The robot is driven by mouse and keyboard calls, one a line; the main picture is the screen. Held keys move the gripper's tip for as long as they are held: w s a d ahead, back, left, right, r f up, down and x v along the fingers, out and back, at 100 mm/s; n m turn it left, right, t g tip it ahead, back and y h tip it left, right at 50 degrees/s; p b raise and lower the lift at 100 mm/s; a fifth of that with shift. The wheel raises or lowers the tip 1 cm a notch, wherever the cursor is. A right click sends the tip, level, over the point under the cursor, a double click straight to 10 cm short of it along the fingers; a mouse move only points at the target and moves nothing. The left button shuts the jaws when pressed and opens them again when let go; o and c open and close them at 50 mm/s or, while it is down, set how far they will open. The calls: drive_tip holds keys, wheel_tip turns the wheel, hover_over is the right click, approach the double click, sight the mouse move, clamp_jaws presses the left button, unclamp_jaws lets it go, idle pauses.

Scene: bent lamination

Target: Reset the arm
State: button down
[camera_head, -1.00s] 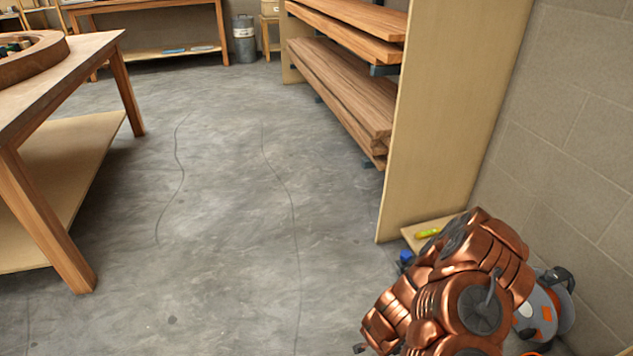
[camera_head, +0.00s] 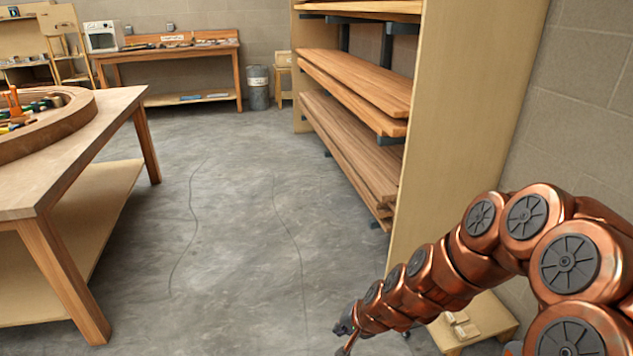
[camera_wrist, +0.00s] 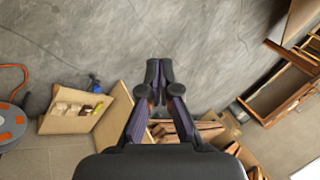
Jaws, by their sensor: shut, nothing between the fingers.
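My copper-coloured arm (camera_head: 430,275) reaches in from the right side of the head view and extends toward the bottom middle. My gripper (camera_head: 345,335) is at its far end, low above the floor and partly cut off by the bottom edge. In the wrist view my gripper (camera_wrist: 159,72) has its two dark fingertips together with nothing between them. Bare grey floor lies beyond the tips.
A wooden rack with planks (camera_head: 355,85) and a tall side panel (camera_head: 440,150) stands beside my arm. A low wooden box (camera_head: 490,318) sits under the arm; a blue item (camera_wrist: 95,82) is near it. A workbench (camera_head: 110,105) stands left. The floor (camera_head: 240,220) between is clear.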

drive_tip(key=s+d+r+n+g+p, duration=0.1)
drive_tip(key=s+r+n+g+p, duration=0.1)
drive_tip(key=s+r+p, duration=0.5)
drive_tip(key=s+d+r+n+g, duration=0.15)
drive_tip(key=s+r, duration=0.25)
drive_tip(key=r, duration=0.6)
drive_tip(key=s+d+r+n+g+h+p, duration=0.1)
drive_tip(key=s+d+r+p, duration=0.3)
drive_tip(key=s+r, duration=0.4)
drive_tip(key=s+d+r+n+g+h+p, duration=0.1)
drive_tip(key=s+d+r+g+h+p, duration=0.1)
drive_tip(key=s+r, duration=0.7)
drive_tip(key=s+d+h+p, duration=0.1)
drive_tip(key=d+p, duration=0.1)
drive_tip(key=d, duration=0.1)
drive_tip(key=shift+s+d+p, duration=0.3)
drive_tip(key=shift+d+p, duration=0.05)
drive_tip(key=shift+d, duration=0.15)
